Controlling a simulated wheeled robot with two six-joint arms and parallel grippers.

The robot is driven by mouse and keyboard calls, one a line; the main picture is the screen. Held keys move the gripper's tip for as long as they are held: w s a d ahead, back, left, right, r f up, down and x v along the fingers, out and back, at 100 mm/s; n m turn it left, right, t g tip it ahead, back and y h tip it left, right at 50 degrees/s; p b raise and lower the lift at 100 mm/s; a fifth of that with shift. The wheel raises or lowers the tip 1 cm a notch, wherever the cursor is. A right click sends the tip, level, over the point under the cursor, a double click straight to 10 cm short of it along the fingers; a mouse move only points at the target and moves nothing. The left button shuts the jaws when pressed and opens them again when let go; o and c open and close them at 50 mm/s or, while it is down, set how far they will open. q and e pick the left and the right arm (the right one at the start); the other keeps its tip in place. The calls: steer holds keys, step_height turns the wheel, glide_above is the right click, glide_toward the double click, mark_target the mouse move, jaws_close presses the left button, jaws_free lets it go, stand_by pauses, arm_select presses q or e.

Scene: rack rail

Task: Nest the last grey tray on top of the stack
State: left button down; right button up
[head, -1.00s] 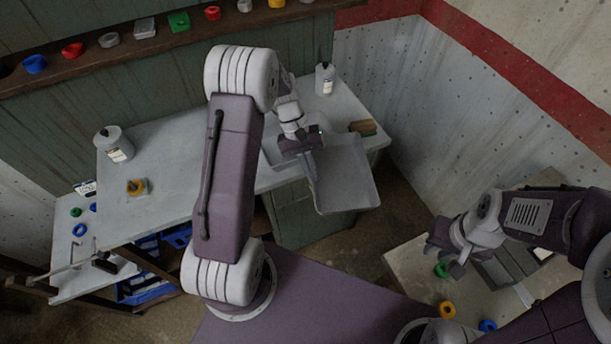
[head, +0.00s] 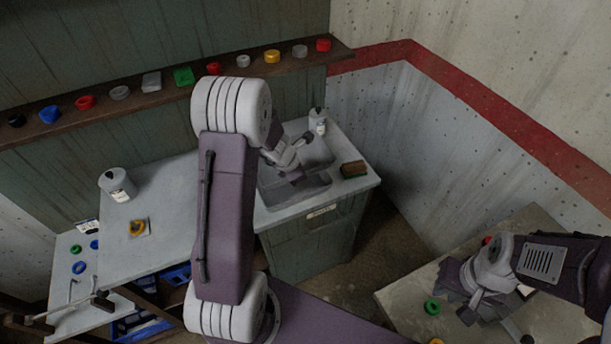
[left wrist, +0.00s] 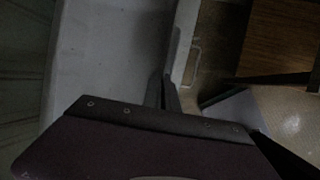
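My left gripper (head: 291,169) is over the back table, partly hidden by its own arm. In the left wrist view its fingers (left wrist: 170,92) are close together on the rim of a pale grey tray (left wrist: 95,65). In the head view one grey tray surface (head: 317,152) shows behind the gripper. Another grey tray rim (head: 300,196) lies in front of it on the table. Whether the held tray touches or sits inside the other is unclear. My right gripper (head: 467,295) hangs open and appears empty over the right-hand table.
A brown block (head: 353,169) lies right of the trays, and a white bottle (head: 317,121) stands behind. A canister (head: 117,186) and an orange ring (head: 137,228) are on the left. A shelf (head: 60,124) holds small coloured items. The right table (head: 405,297) carries a green ring (head: 432,307).

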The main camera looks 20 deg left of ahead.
arm_select(q)
steer(key=shift+f+b, duration=2.75)
steer(key=shift+f, duration=0.2)
steer(key=shift+f+b, duration=1)
steer(key=shift+b, duration=0.05)
steer(key=c, duration=1.6)
jaws_free()
steer(key=shift+r, duration=0.1)
steer(key=shift+c, duration=0.7)
steer(key=shift+r, duration=0.1)
steer(key=p+v, duration=0.5)
steer(key=v, duration=0.1)
steer(key=shift+w+r, duration=0.2)
steer(key=shift+r, duration=0.3)
step_height(320, 180, up, 5)
steer(key=p, duration=0.4)
steer(key=shift+p, duration=0.4)
